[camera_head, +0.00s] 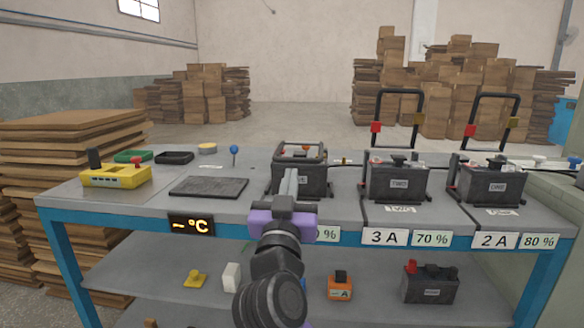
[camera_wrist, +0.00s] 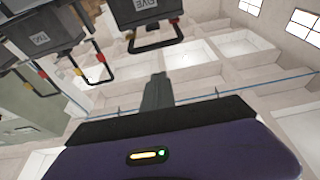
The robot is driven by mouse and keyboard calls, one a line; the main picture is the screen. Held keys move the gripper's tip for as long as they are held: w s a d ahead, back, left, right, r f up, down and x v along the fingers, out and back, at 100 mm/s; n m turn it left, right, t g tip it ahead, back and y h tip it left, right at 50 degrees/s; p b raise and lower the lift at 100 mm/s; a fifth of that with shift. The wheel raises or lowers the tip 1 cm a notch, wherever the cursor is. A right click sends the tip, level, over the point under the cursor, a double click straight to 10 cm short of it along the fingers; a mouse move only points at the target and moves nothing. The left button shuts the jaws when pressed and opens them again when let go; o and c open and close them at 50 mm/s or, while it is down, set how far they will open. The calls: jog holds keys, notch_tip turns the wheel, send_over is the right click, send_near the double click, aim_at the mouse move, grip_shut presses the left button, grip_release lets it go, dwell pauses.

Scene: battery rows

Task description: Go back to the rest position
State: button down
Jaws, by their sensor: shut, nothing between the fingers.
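My gripper (camera_head: 291,178) is in the middle of the head view, above the front edge of the workbench (camera_head: 130,195). Its fingers point up and away and are together, with nothing between them. They also show shut in the wrist view (camera_wrist: 157,92). Behind the gripper in the head view stands a dark battery (camera_head: 314,183), partly hidden by the fingers. I cannot tell how far the fingers are from it. The arm reaches up from the bottom of the picture.
Batteries marked TWO (camera_head: 399,187) and ONE (camera_head: 494,189) stand at right, with raised black handles behind. A yellow device (camera_head: 115,177) and black plate (camera_head: 208,187) lie left. The lower shelf holds an orange block (camera_head: 340,290) and another battery (camera_head: 430,288).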

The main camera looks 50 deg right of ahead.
jog(key=shift+s+a+f, duration=0.1)
jog(key=shift+a, duration=0.1)
dwell(0.5)
jog(key=w+a+f+n+t+y, duration=0.2)
jog(key=a+f+n+t+y, duration=0.1)
jog(key=a+n+t+y, duration=0.4)
jog(key=s+a+f+n+y, duration=0.4)
jog(key=s+a+f+y, duration=0.4)
jog(key=f, duration=0.4)
jog(key=s+a+f+g+y, duration=0.15)
jog(key=s+f, duration=0.35)
jog(key=s, duration=0.5)
jog(key=s+a+f+g, duration=0.2)
jog(key=s+f, duration=0.3)
jog(key=s, duration=0.5)
jog(key=s+a+f+g+y, duration=0.15)
jog(key=s+f, duration=0.35)
jog(key=s, duration=0.5)
notch_tip(320, 180, up, 28)
jog(key=p, duration=2.8)
jog(key=shift+a+r+m+g+h, duration=0.15)
jog(key=shift+a+m+g+h, duration=0.15)
jog(key=shift+h, duration=0.1)
